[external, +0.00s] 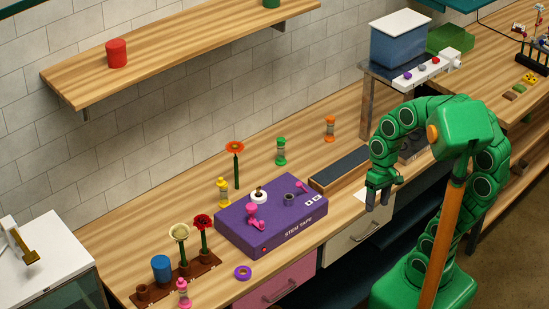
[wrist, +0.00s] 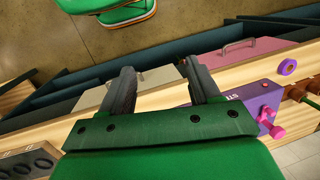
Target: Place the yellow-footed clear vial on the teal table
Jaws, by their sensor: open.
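The yellow-footed clear vial (external: 222,192) stands upright on the wooden counter in the external view, left of the purple stem tape box and in front of the orange flower. A teal surface (external: 447,4), perhaps the teal table, is cut off by the top edge at the upper right. My gripper (external: 377,203) hangs above the counter's front edge, well to the right of the vial. It is open and empty, and its two fingers (wrist: 156,75) stand apart in the wrist view. The vial is not visible in the wrist view.
A purple stem tape box (external: 270,216) lies between my gripper and the vial. Similar green (external: 281,151), orange (external: 330,128) and pink (external: 183,293) vials stand on the counter. A brown rack (external: 205,267) holds flowers. A dark-topped tray (external: 340,168) sits behind my gripper.

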